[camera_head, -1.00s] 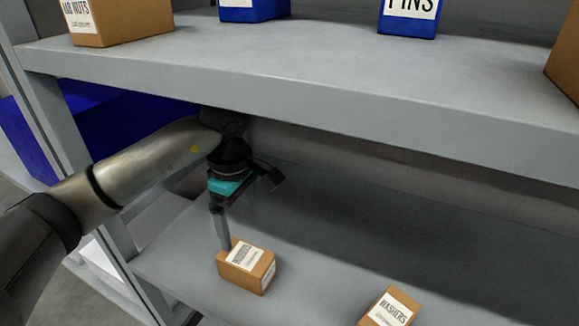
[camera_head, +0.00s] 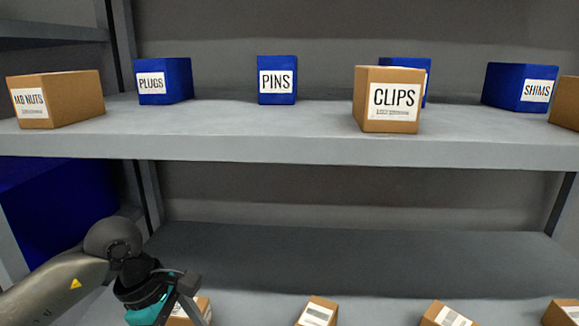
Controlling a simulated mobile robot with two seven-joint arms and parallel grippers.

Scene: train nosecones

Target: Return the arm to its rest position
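My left arm comes in at the lower left of the head view. My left gripper (camera_head: 158,306), dark with a teal band, hangs at the bottom edge in front of the lower shelf. Its fingertips are cut off by the frame, so I cannot tell whether it is open or shut. A brown box (camera_head: 203,305) on the lower shelf is partly hidden behind the gripper. I cannot tell whether they touch. My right gripper is not in view.
The upper shelf (camera_head: 250,143) bears a brown nuts box (camera_head: 75,97), blue PLUGS (camera_head: 176,80), blue PINS (camera_head: 277,64), brown CLIPS (camera_head: 390,76) and blue SHIMS (camera_head: 507,88). Several brown boxes, one of them here (camera_head: 317,312), line the bottom edge. The lower shelf's back (camera_head: 340,255) is clear.

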